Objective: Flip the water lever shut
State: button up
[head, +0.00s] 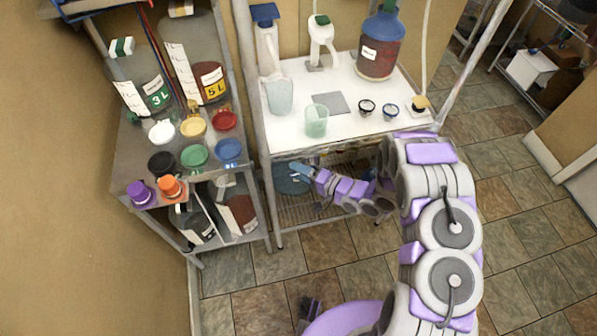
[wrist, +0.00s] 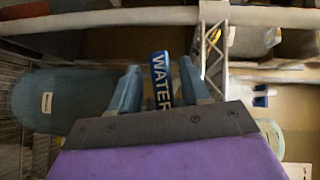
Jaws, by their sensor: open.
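The water lever (wrist: 160,78) is a blue handle with white "WATER" lettering, upright in the middle of the wrist view. My gripper (wrist: 160,88) is open, with one blue finger on each side of the lever. Small gaps seem to show beside the lever; I cannot tell whether either finger touches it. In the head view my gripper (head: 300,169) is low, just under the front edge of the white table (head: 350,140). I cannot make out the lever in the head view.
A blue tub (head: 290,182) stands on the wire shelf under the table; the wrist view shows a large blue container (wrist: 60,100) at left. A metal lattice post (wrist: 211,50) is close right of the lever. A shelf with bottles and coloured lids (head: 194,156) stands left.

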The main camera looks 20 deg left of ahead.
jog(key=shift+a, duration=0.15)
jog(key=shift+c, duration=0.2)
grip_shut()
dwell(0.5)
